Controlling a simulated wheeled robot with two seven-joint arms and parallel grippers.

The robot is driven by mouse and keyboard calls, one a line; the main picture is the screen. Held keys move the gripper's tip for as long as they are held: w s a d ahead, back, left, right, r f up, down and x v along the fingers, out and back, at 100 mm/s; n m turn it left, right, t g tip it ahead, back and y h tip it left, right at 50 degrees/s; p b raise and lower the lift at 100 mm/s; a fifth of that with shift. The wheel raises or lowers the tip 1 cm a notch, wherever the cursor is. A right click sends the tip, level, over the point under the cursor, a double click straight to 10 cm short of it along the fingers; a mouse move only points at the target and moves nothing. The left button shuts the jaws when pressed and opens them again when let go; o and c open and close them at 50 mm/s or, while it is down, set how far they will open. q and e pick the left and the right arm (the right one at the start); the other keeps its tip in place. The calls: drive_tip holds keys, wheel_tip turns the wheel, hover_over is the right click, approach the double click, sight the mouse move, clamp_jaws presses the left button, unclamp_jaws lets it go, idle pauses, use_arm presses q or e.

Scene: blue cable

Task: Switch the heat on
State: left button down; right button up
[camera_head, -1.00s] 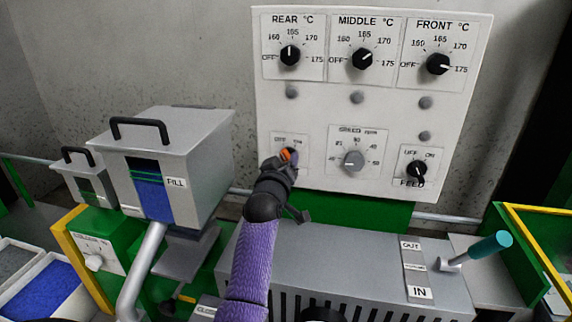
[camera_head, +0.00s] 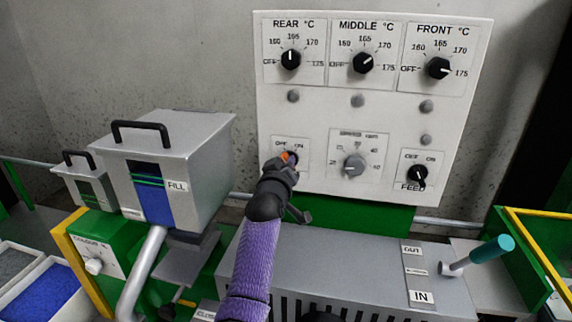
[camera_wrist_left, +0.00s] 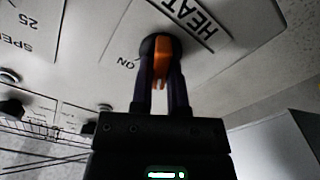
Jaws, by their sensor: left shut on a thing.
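My right gripper is not in view.
Above are the rear (camera_head: 291,61), middle (camera_head: 363,62) and front (camera_head: 438,68) temperature dials. The speed knob (camera_head: 354,166) and feed switch (camera_head: 417,175) are to the right. A FILL hopper (camera_head: 200,150) stands left of my arm. A teal-handled lever (camera_head: 491,249) is at lower right.

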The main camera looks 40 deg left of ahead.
use_arm(q)
drive_tip(key=shift+d+m+p, duration=0.15)
drive_tip(key=shift+m+p, duration=2.25)
drive_tip(key=shift+m, duration=3.5)
drive_tip(key=c, duration=0.6)
unclamp_jaws()
drive_tip(key=shift+w, duration=0.1)
